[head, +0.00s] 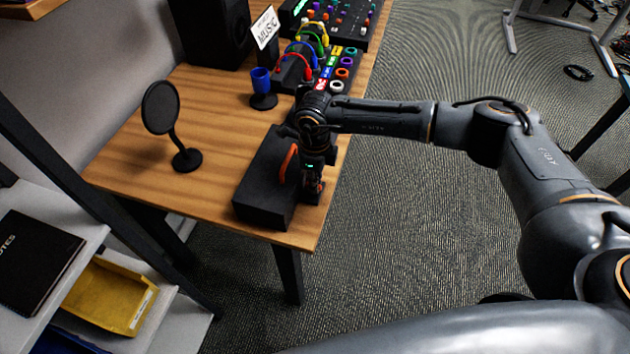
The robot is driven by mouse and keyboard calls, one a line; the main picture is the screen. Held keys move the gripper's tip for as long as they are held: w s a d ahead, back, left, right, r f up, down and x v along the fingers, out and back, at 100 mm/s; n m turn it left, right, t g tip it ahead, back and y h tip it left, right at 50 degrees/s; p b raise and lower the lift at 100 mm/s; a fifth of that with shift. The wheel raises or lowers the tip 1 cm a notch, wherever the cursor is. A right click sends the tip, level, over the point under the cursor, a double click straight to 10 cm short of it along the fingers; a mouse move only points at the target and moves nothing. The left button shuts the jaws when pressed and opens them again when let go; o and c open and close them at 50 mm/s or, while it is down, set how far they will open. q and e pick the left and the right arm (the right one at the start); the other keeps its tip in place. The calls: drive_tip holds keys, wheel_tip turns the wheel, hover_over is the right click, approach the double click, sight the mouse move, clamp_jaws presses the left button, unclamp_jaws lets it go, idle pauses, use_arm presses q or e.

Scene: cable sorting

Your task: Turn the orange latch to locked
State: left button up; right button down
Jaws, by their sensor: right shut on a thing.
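A black box (262,196) sits at the near right corner of the wooden table in the head view. An orange curved part (287,163) rises at the box's right side, just left of my right gripper. My right gripper (314,187) points down beside the box and is shut on a small orange-red piece, which I take to be the orange latch. The fingers hide most of it, so I cannot tell its turn angle. My left gripper is not in view.
A round black disc on a stand (161,108) and a blue cup on a stand (262,84) stand left of the arm. The table's right edge is close.

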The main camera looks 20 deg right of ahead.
drive_tip(key=shift+w, duration=0.1)
drive_tip(key=c, duration=1.7)
unclamp_jaws()
wheel_tip(320, 180, up, 12)
drive_tip(key=shift+r, duration=0.1)
